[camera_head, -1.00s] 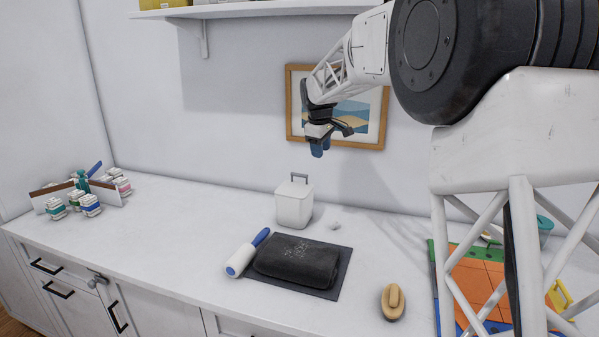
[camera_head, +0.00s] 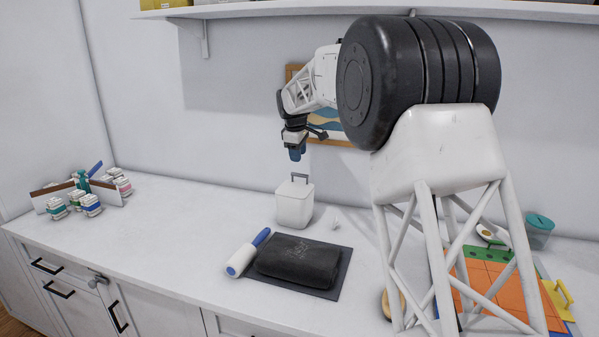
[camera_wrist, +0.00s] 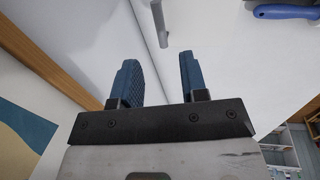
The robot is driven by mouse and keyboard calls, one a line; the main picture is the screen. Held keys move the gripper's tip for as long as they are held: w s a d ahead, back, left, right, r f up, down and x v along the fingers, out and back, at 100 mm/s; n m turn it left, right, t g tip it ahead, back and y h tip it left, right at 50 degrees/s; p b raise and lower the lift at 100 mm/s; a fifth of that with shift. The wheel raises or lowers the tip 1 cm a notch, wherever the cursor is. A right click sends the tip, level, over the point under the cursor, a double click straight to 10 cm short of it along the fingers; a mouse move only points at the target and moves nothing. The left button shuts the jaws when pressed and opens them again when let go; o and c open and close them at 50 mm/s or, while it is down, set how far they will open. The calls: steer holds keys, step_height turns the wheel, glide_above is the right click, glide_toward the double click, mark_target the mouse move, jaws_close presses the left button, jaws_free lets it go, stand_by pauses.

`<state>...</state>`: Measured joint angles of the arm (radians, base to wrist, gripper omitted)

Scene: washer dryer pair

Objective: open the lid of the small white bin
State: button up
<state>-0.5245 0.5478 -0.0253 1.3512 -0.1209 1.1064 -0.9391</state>
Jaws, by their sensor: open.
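The small white bin (camera_head: 294,207) stands upright on the counter near the back wall, its lid shut. A grey handle (camera_head: 300,178) rises from the lid; it also shows in the wrist view (camera_wrist: 160,22), just beyond the fingertips. My gripper (camera_head: 296,154) hangs a little above the handle, pointing down. In the wrist view my gripper (camera_wrist: 158,66) has its two blue fingers apart with nothing between them. No contact with the bin is visible.
A rolled dark towel (camera_head: 298,261) on a dark mat and a lint roller (camera_head: 247,254) lie in front of the bin. A framed picture (camera_head: 328,126) hangs behind my arm. Counter (camera_head: 205,212) left of the bin is clear. A shelf (camera_head: 260,12) runs above.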

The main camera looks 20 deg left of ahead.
glide_above(295, 184)
steer(key=w+d, duration=0.1)
steer(key=shift+d+f, duration=0.2)
steer(key=shift+f, duration=3.6)
jaws_close()
